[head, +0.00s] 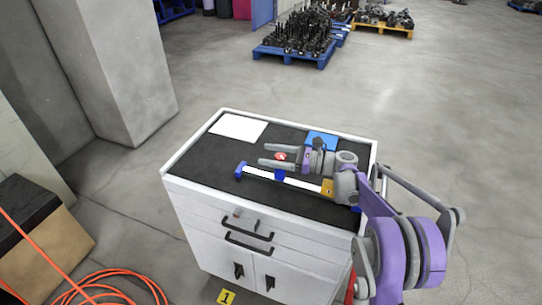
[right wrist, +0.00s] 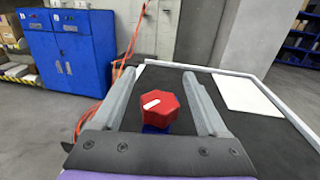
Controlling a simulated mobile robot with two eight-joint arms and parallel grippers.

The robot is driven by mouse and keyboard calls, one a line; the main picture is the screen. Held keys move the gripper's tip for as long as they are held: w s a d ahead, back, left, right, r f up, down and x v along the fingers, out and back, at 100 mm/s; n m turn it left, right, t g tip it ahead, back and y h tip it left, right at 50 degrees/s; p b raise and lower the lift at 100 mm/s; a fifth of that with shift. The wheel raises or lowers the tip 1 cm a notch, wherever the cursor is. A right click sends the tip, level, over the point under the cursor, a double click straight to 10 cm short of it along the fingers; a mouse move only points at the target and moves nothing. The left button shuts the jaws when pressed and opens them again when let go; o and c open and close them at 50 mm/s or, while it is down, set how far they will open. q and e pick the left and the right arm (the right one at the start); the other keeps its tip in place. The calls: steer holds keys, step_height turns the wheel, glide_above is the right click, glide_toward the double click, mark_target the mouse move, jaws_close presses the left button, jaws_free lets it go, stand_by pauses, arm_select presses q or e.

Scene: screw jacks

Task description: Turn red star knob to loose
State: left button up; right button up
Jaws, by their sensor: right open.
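The red star knob (right wrist: 160,114) has a white mark on its top and sits between the two fingers of my right gripper (right wrist: 158,95), with gaps on both sides. In the head view the knob (head: 281,156) shows as a small red spot beside the fingers of my right gripper (head: 270,155). Those fingers are open and point left over the cabinet top. A bar with a white face and blue end piece (head: 241,170) lies below the gripper, with a blue slider (head: 280,175) under the knob. My left gripper is not in view.
The white cabinet (head: 205,207) has a black mat top. A white sheet (head: 238,127) lies at its back left and a blue item (head: 322,139) behind my gripper. A dark knob (head: 318,143) is partly hidden there.

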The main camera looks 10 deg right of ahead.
step_height(320, 180, up, 10)
steer(key=shift+f, duration=0.2)
